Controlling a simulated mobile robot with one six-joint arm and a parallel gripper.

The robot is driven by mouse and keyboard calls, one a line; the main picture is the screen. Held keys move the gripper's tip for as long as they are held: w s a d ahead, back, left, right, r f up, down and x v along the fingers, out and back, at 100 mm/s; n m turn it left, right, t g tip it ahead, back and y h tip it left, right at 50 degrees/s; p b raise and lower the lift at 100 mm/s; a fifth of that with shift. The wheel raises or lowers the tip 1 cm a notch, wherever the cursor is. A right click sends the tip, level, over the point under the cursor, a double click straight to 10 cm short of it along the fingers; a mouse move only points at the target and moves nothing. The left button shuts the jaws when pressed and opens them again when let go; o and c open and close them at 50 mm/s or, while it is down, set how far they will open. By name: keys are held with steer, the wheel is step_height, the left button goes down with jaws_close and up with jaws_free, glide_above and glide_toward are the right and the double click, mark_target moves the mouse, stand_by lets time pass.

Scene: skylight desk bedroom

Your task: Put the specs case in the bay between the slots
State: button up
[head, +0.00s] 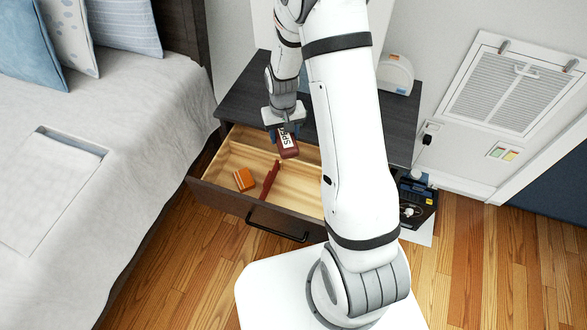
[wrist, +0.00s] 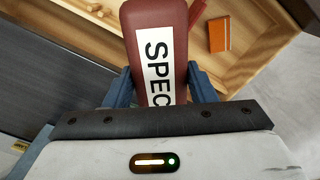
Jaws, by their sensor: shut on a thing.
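The specs case (head: 288,144) is dark red with a white label reading "SPEC". My gripper (head: 284,128) is shut on it and holds it above the open drawer. In the wrist view the case (wrist: 156,35) sits between the two blue fingers of my gripper (wrist: 161,88), tilted slightly. The wooden drawer (head: 222,205) below has pale wooden dividers (head: 258,157). A dark red, narrow thing (head: 270,181) lies in the drawer, and it also shows in the wrist view (wrist: 197,12). I cannot tell which compartment is the bay, as my arm hides the drawer's right part.
An orange box or book (head: 244,179) lies in the drawer's left front part. The dark nightstand top (head: 243,103) is behind the drawer, with a white rounded device (head: 395,74) on it. The bed (head: 90,150) is at the left.

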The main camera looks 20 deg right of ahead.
steer(key=s+f+m+b, duration=0.6)
steer(key=s+f+m, duration=0.1)
steer(key=f, duration=0.2)
steer(key=shift+s, duration=0.35)
steer(key=shift+f+b, duration=0.2)
steer(key=shift+b, duration=0.1)
steer(key=b, duration=0.5)
glide_above(292, 198)
step_height(292, 198, down, 6)
steer(key=shift+f+b, duration=0.6)
steer(key=shift+f, duration=0.05)
stand_by(0.5)
steer(key=shift+f+b, duration=2.55)
steer(key=shift+f, duration=0.5)
stand_by(1.3)
